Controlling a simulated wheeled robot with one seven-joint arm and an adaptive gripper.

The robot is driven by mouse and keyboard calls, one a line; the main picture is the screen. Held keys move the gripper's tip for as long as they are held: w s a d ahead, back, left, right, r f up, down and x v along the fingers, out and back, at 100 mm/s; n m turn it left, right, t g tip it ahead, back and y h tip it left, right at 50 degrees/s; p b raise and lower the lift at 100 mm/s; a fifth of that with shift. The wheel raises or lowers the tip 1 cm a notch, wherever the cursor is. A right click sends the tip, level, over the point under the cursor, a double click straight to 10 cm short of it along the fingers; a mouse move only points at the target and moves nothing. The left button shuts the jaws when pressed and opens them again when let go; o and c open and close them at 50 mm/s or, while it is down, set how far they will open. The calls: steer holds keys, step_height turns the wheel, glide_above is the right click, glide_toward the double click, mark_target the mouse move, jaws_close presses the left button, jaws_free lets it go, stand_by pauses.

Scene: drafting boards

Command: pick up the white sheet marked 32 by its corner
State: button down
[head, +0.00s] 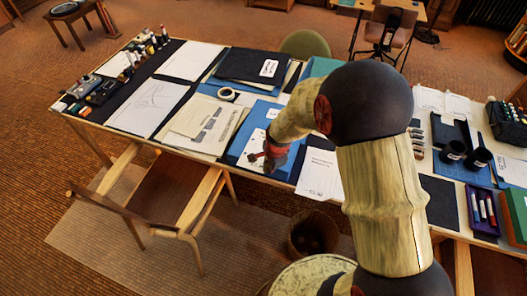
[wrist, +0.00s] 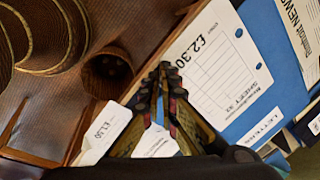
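In the wrist view a white sheet (wrist: 212,75) with a ruled grid and a large price, seemingly 2.30, lies on blue. In the head view a white sheet (head: 258,146) on a blue folder lies beside my gripper (head: 264,157), low over the table's front side. In the wrist view the fingers of my gripper (wrist: 165,75) nearly meet at the near edge of the gridded sheet. I see no paper lifted between them. The fingers hide part of that edge.
Another white sheet (head: 320,174) lies to the right of my gripper, partly on a dark sheet. A beige folder (head: 206,124) lies left, with a tape roll (head: 227,94) behind. A wooden chair (head: 165,195) and a bin (head: 313,232) stand before the table.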

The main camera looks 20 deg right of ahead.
steer(key=shift+r, duration=0.1)
steer(key=w+p+v, duration=0.1)
steer(key=p+v, duration=0.5)
steer(key=v, duration=0.1)
steer(key=shift+w+r, duration=0.25)
steer(key=shift+w, duration=0.05)
stand_by(1.0)
steer(key=shift+a, duration=0.1)
stand_by(0.4)
